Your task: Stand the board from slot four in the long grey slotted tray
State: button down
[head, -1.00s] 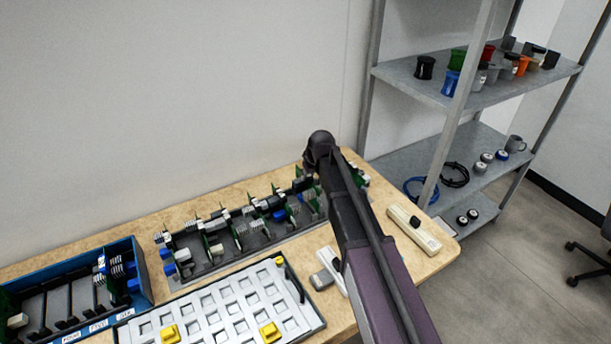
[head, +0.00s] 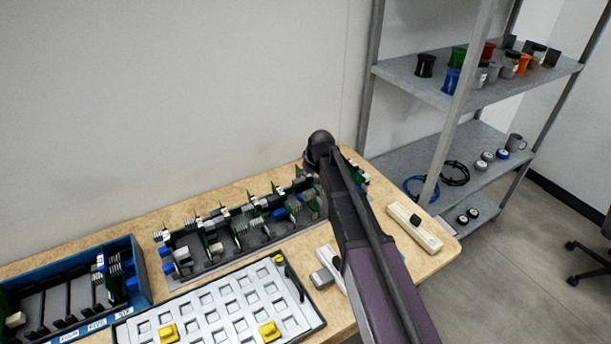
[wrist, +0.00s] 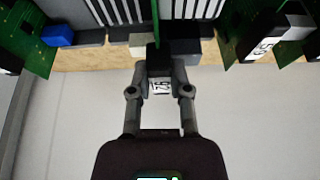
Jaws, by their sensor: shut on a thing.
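The long grey slotted tray (head: 250,243) lies along the back of the table, with several green boards standing in it. My gripper is hidden behind my arm in the head view, over the tray's right part. In the wrist view my gripper (wrist: 160,80) is shut on a board, at a dark part with a white printed label (wrist: 160,88). Pale finned blocks show just beyond the fingers. Other green boards stand on both sides, one at left (wrist: 25,40) and one at right (wrist: 245,25). Whether the held board's lower edge sits in a slot is hidden.
A blue rack (head: 143,270) with labelled slots and some boards stands at left. A white grid tray (head: 215,308) with yellow pieces lies in front of the long tray. A cream device (head: 414,228) lies at right. The grey shelf (head: 425,82) stands beyond the table.

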aim_at(308, 182)
jog(key=shift+f+b, duration=1.55)
jog(key=shift+f, duration=0.1)
dwell(1.6)
jog(key=shift+c, duration=2.4)
grip_release()
jog(key=shift+o, duration=0.6)
jog(key=shift+r+p, duration=1.95)
